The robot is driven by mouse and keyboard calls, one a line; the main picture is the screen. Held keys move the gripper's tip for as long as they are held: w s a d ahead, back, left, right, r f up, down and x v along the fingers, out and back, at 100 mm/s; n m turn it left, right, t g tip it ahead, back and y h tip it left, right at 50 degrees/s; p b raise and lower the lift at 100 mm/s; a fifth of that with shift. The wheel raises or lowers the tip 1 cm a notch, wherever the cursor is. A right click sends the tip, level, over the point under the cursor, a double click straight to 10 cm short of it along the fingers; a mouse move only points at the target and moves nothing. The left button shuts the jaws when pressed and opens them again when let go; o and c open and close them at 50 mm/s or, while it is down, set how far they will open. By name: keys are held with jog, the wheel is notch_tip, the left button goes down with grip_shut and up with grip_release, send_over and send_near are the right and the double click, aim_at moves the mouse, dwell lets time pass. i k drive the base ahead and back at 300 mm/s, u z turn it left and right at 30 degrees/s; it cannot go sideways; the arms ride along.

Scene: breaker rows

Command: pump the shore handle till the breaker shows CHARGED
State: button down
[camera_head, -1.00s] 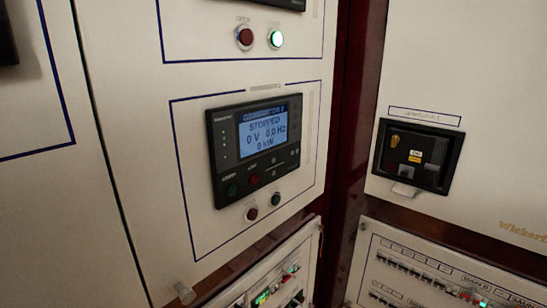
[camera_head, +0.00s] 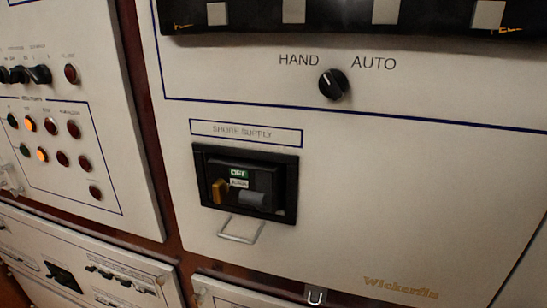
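The shore breaker (camera_head: 283,163) sits in a black frame under a label plate (camera_head: 246,133) reading SHORE SUPPLY, in the head view. On its face are a green flag (camera_head: 238,173) that seems to read OFF and a white flag (camera_head: 239,183) below it, too blurred to read. A yellow-orange part (camera_head: 219,191) is at its left, and a grey lever-like part (camera_head: 252,199) is at its middle. A metal loop handle (camera_head: 242,237) sticks out below the frame. I cannot tell which part is the pump handle. My gripper is not in view.
A HAND/AUTO knob (camera_head: 333,84) is above the breaker, pointing up-left. A panel with several lamps and switches (camera_head: 105,190) stands at left, some lamps lit orange. Lower panels (camera_head: 120,270) run along the bottom.

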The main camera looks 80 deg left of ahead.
aim_at(258, 199)
jog(key=k, duration=0.45)
jog(key=u, duration=2.1)
